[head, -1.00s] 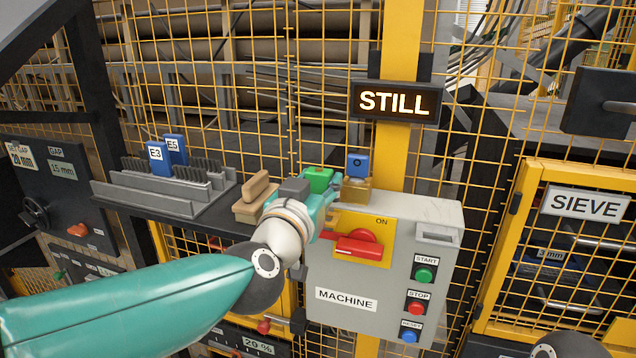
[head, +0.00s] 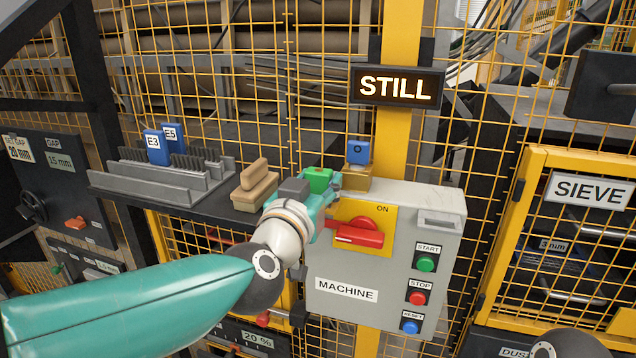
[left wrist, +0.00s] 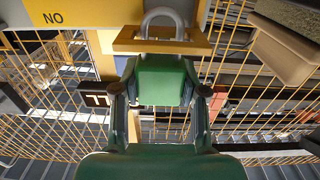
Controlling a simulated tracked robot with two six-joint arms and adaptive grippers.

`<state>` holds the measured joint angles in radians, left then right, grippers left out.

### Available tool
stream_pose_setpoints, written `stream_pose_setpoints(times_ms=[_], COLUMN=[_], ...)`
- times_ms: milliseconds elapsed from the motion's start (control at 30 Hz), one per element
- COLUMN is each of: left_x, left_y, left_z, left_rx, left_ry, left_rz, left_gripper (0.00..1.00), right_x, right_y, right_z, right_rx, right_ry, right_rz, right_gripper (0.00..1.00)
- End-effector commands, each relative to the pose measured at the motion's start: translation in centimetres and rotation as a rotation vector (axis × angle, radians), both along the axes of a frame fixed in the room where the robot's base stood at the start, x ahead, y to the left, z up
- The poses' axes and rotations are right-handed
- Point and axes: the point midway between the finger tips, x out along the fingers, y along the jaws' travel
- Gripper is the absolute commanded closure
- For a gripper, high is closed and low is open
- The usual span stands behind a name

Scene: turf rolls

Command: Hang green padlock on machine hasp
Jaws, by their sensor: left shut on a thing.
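My left gripper (head: 322,192) is shut on the green padlock (head: 318,179) at the upper left corner of the grey machine box (head: 385,285). In the left wrist view the green padlock (left wrist: 162,82) sits between the two fingers of the left gripper (left wrist: 160,95). Its grey shackle (left wrist: 165,16) shows at the brass hasp plate (left wrist: 160,42); I cannot tell whether it passes through. In the head view the brass hasp (head: 357,180) is just right of the padlock. My right gripper is not in view.
A blue block (head: 357,152) stands above the hasp. A red switch handle (head: 358,236) is just below right of the gripper. A wooden brush (head: 256,188) and a grey rack (head: 170,180) are on the shelf at left. Yellow mesh fence stands behind.

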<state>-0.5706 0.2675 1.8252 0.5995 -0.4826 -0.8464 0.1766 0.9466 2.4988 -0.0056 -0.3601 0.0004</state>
Motion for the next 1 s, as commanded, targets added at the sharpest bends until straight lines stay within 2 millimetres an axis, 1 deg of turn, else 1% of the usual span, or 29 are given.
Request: stream_pose_setpoints(times_ms=[533,567,700,733,1000], left_x=[0.0,0.0,0.0,0.0,0.0], left_y=[0.0,0.0,0.0,0.0,0.0], left_z=[-1.5,-1.4,-1.3,-1.3,-1.4], left_rx=[0.0,0.0,0.0,0.0,0.0], left_ry=[0.0,-0.001,-0.001,-0.001,0.001], left_rz=[0.001,0.001,0.001,0.001,0.001], left_gripper=[0.96,0.55,0.31,0.29,0.29], right_x=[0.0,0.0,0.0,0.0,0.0], right_y=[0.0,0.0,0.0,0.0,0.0], right_z=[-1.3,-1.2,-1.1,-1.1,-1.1], right_rx=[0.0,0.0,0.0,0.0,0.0], right_ry=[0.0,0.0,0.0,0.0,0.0], right_rz=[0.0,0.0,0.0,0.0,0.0], right_gripper=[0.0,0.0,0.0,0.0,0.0])
